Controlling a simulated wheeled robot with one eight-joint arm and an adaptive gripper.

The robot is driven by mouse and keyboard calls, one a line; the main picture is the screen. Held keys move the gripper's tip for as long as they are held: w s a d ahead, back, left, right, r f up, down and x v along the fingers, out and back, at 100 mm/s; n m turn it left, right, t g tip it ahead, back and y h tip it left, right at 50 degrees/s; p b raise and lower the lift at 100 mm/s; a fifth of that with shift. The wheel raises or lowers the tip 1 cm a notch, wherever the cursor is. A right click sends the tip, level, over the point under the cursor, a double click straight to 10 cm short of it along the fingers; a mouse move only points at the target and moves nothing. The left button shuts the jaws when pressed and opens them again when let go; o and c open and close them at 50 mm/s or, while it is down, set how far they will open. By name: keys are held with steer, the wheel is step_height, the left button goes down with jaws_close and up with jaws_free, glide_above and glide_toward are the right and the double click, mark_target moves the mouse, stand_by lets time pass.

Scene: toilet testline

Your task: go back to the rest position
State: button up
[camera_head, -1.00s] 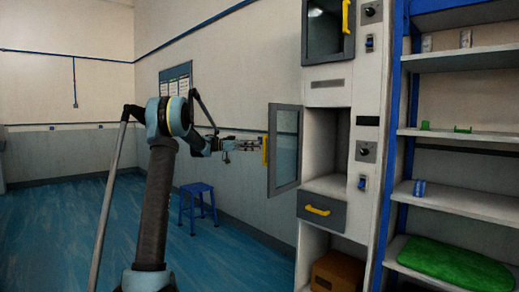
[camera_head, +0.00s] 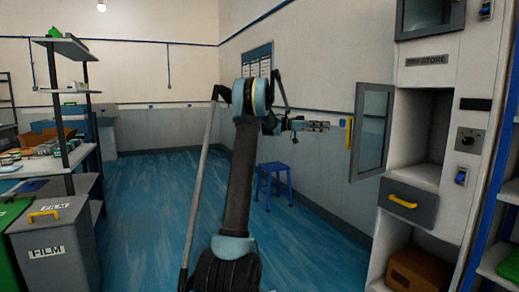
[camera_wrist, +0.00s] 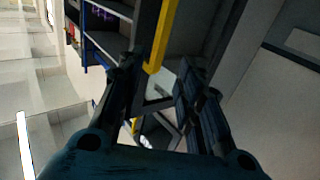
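My gripper (camera_head: 322,126) is at the end of my extended arm, left of the open cabinet door (camera_head: 372,130). A small gap shows between it and the door's yellow handle (camera_head: 349,133). In the wrist view my gripper (camera_wrist: 155,78) has its two dark fingers spread apart with nothing held between them. A yellow handle (camera_wrist: 162,38) also shows beyond the fingertips there. The cabinet compartment (camera_head: 423,130) behind the door is open and looks empty.
Below it is a grey drawer (camera_head: 408,203) with a yellow handle, and a brown box (camera_head: 420,270) lower down. A blue stool (camera_head: 274,182) stands by the wall. A shelf (camera_head: 68,120) and grey FILM bin (camera_head: 52,245) are at left. Blue floor (camera_head: 150,220) between is clear.

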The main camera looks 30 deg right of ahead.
steer(key=shift+a, duration=0.15)
steer(key=s+a+f+n+t+y, duration=0.1)
steer(key=s+a+f+n+t, duration=0.3)
steer(key=a, duration=0.6)
steer(key=s+a+f+n+t+y, duration=0.1)
steer(key=a+f+n+t, duration=0.15)
steer(key=a+n, duration=0.6)
steer(key=s+a+f+n+t+y, duration=0.1)
steer(key=s+a+f+n+t, duration=0.2)
steer(key=a, duration=1)
steer(key=s+a+f+n+t+y, duration=0.2)
steer(key=s+a+f+n+y, duration=0.1)
steer(key=a+f, duration=0.5)
steer(key=s+a+f+n+t+y, duration=0.2)
steer(key=s+a+f+n, duration=0.3)
steer(key=a, duration=0.8)
steer(key=s+a+f+n+t+y, duration=0.2)
steer(key=s+a+f+n+y, duration=0.1)
steer(key=s+a+f, duration=0.6)
step_height(320, 180, down, 2)
steer(key=shift+a+f+n+y, duration=0.2)
steer(key=shift+a+n+y, duration=0.1)
steer(key=shift+a+n, duration=0.6)
steer(key=shift+t, duration=0.25)
